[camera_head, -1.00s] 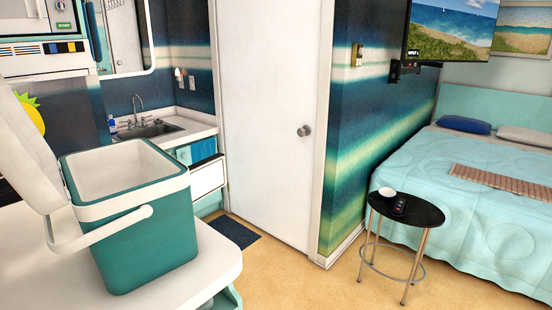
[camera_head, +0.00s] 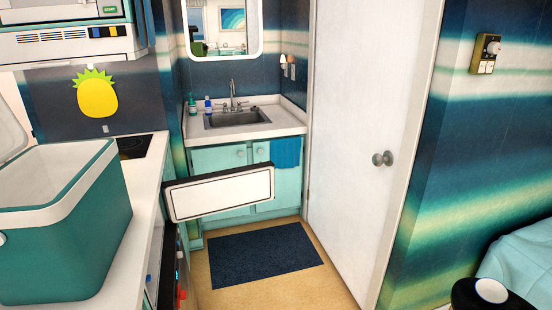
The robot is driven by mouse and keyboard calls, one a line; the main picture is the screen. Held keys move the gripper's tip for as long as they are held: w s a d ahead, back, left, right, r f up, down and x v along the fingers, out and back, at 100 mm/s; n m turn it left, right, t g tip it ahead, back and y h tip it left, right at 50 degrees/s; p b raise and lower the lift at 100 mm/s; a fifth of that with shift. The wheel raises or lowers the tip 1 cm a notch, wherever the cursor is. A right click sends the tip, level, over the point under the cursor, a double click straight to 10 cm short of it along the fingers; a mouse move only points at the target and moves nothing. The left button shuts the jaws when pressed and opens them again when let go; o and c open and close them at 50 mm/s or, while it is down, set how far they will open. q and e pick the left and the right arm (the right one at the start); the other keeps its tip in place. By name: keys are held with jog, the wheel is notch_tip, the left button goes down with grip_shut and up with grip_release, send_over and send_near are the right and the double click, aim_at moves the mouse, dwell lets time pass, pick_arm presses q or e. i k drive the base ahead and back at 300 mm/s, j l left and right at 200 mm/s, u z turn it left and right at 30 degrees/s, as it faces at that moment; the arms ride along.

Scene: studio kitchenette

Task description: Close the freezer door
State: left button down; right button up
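A white rectangular panel with a dark rim (camera_head: 220,193) stands out from the front of the left counter, in front of the sink cabinet. It looks like an open door, possibly the freezer door; the compartment behind it is mostly hidden by the counter. A teal cooler box (camera_head: 75,255) with its white lid (camera_head: 10,122) raised stands on the counter at the left.
A white counter (camera_head: 146,185) runs along the left, with a dark cooktop (camera_head: 135,147) at its far end. A dark blue mat (camera_head: 262,252) lies on the clear floor. A white room door (camera_head: 365,120) is shut.

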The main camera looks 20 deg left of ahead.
aim_at(191, 198)
jog(key=i+l+u, duration=0.15)
jog(key=i, duration=0.4)
jog(key=i+l+u, duration=0.2)
jog(key=i, duration=0.3)
jog(key=l, duration=0.1)
